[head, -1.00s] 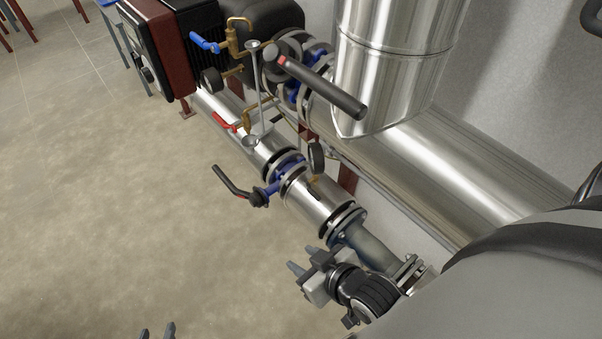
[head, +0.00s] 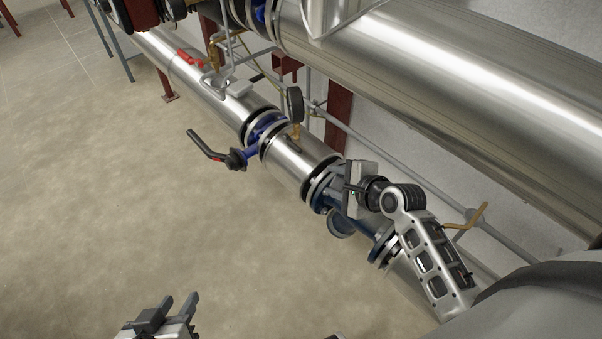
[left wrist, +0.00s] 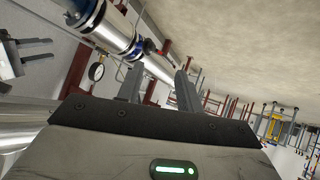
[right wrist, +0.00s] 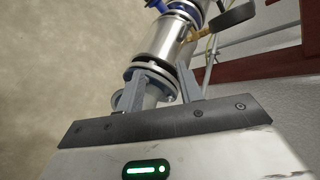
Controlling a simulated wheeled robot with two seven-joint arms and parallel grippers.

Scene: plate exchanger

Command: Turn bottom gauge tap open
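A round black-rimmed gauge (head: 295,103) stands above the lower steel pipe (head: 290,160) on a small brass tap (head: 295,131). The tap's handle position is too small to tell. The right wrist view shows the gauge (right wrist: 236,17) and brass fitting (right wrist: 203,32) at upper right, beyond my fingers. The gauge face (left wrist: 97,70) shows in the left wrist view. My right gripper (head: 348,190) is over the pipe near a flange, to the right of the gauge and apart from it; its fingers are open and empty. My left gripper (head: 181,299) is open and empty over the floor.
A black-handled valve (head: 210,150) sticks out left of the lower pipe. A red lever (head: 190,58) is farther back. A large insulated pipe (head: 440,80) runs above right. A brass bent piece (head: 470,222) is beside my right arm. The floor at left is clear.

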